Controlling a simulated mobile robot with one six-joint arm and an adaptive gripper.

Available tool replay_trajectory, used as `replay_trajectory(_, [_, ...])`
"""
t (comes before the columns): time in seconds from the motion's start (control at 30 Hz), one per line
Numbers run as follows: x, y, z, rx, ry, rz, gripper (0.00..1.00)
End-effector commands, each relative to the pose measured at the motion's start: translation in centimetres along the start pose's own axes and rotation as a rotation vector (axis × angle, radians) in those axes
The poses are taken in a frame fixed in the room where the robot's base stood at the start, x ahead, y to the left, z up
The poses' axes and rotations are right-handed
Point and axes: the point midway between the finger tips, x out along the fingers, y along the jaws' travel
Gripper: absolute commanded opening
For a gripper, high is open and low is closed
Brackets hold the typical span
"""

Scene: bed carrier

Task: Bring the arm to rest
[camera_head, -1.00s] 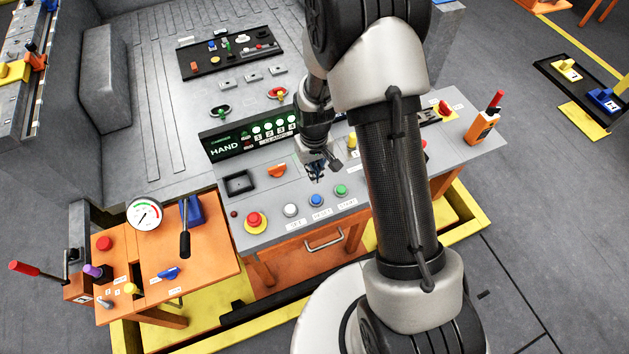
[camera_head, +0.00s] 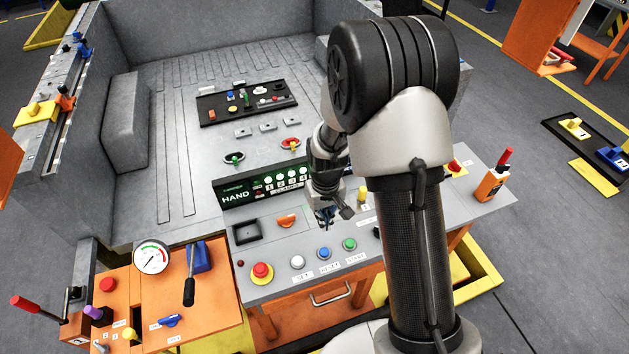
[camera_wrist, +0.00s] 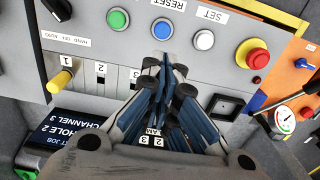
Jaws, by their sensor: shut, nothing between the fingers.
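My gripper (camera_head: 326,217) is in the head view above the grey control panel (camera_head: 270,267), behind the row of buttons. In the wrist view my gripper (camera_wrist: 165,62) has its blue-grey fingers together at the tips, with nothing between them. The tips lie, in the picture, just below the blue button (camera_wrist: 163,29). My arm (camera_head: 415,230) stands in front of the panel's right part and hides some of it. I cannot tell the exact height of the fingertips above the panel.
A red emergency button (camera_head: 262,271) and white, blue and green buttons line the panel's front. The HAND display (camera_head: 236,196) stands behind. An orange side table (camera_head: 200,295) carries a gauge (camera_head: 151,257) and levers. An orange box with a red handle (camera_head: 492,184) stands at right.

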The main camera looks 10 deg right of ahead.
Motion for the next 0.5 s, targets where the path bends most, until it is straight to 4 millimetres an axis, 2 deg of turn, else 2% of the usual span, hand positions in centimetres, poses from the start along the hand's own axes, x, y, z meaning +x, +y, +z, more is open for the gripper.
replay_trajectory(0.17, [0.0, 0.0, 0.0, 0.000, 0.001, 0.000, 0.00])
replay_trajectory(0.27, [-0.8, 0.0, -0.1, 0.002, 0.011, 0.001, 0.00])
replay_trajectory(0.37, [-3.1, 0.0, 0.1, 0.009, 0.037, 0.004, 0.00])
replay_trajectory(0.5, [-7.9, -0.1, 1.5, 0.026, 0.094, 0.010, 0.00])
